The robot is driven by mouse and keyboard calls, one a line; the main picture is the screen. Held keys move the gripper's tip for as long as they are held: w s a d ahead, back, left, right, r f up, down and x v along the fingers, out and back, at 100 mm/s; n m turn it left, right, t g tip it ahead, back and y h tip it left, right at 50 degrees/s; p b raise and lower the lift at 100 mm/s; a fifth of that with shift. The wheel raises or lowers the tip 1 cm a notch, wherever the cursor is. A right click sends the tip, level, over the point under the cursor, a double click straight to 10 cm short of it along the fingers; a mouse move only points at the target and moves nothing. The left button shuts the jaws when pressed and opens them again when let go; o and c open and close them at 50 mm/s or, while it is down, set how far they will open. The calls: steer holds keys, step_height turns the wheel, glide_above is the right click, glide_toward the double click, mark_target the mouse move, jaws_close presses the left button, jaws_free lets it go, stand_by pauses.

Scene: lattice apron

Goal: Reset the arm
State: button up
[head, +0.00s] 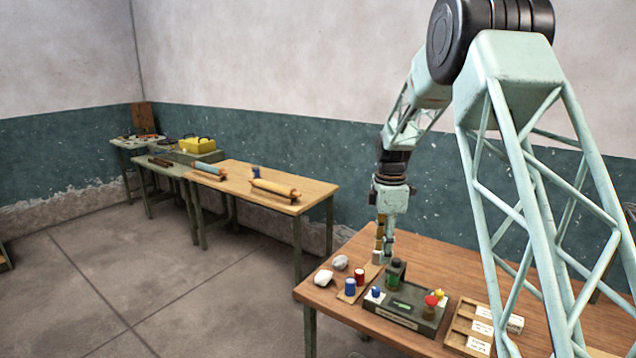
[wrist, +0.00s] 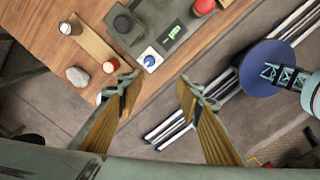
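My arm reaches down over the wooden table (head: 450,262) in the head view. My gripper (head: 383,256) points downward above the table, behind the dark control box (head: 404,313). In the wrist view the two fingers of my gripper (wrist: 160,90) stand well apart with nothing held between them. The box (wrist: 150,20) lies beyond the fingertips there, with a green display, a red button (wrist: 204,6) and a blue-and-white button (wrist: 149,60). The exact height of the fingertips above the table cannot be told.
Side tables (head: 287,178) with rolls and a yellow case (head: 197,145) line the wall. Floor between is clear.

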steer(key=s+r+m+t+b, duration=0.1)
steer(key=s+r+m, duration=0.4)
steer(key=s+r, duration=0.7)
steer(key=s+r+m+t+b, duration=0.15)
steer(key=s+r+m, duration=0.25)
steer(key=s+r, duration=0.85)
steer(key=s+f+m+b, duration=0.1)
steer(key=s+f+m, duration=0.2)
steer(key=s, duration=1.5)
steer(key=s+f+m+t+b, duration=0.1)
steer(key=s+f+m, duration=0.3)
steer(key=s, duration=1.4)
steer(key=shift+s+m+b, duration=0.25)
steer(key=shift+m+b, duration=0.45)
steer(key=shift+m, duration=0.5)
